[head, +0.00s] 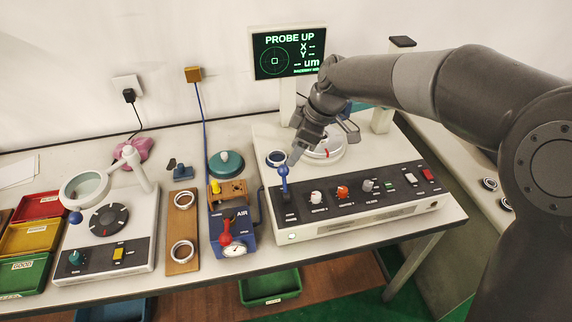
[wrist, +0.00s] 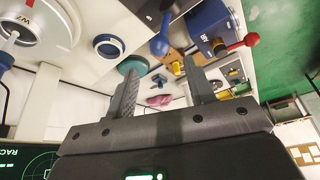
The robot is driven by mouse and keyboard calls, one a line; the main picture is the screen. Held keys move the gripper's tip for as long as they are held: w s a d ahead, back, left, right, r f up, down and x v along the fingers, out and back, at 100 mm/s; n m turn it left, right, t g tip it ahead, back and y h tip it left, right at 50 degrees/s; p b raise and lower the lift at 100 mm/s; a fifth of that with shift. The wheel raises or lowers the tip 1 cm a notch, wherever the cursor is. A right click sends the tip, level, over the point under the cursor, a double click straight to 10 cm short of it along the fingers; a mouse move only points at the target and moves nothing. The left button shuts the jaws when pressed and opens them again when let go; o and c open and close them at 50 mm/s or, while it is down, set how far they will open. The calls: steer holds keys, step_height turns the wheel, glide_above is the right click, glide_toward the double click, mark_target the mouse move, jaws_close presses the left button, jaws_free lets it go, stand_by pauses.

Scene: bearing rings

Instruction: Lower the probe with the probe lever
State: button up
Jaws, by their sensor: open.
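The probe lever (head: 283,177) stands upright with a blue ball knob at the left end of the measuring machine's black control panel. The display (head: 289,52) reads PROBE UP. My gripper (head: 301,148) is above and just right of the lever in the head view. In the wrist view my gripper (wrist: 160,70) is open, with nothing between its fingers. The blue knob (wrist: 159,47) shows between and just past the fingertips there, apart from them. The probe tip cannot be made out behind my gripper.
A round stage (head: 325,148) and a blue ring (head: 277,158) sit behind the panel. Knobs and a red switch (head: 427,174) line the panel to the right. The blue AIR unit (head: 240,240) with a red lever stands close on the left, beside a ring board (head: 182,228).

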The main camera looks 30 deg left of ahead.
mark_target(285, 166)
steer(key=x, duration=0.7)
steer(key=shift+c, duration=0.6)
jaws_close()
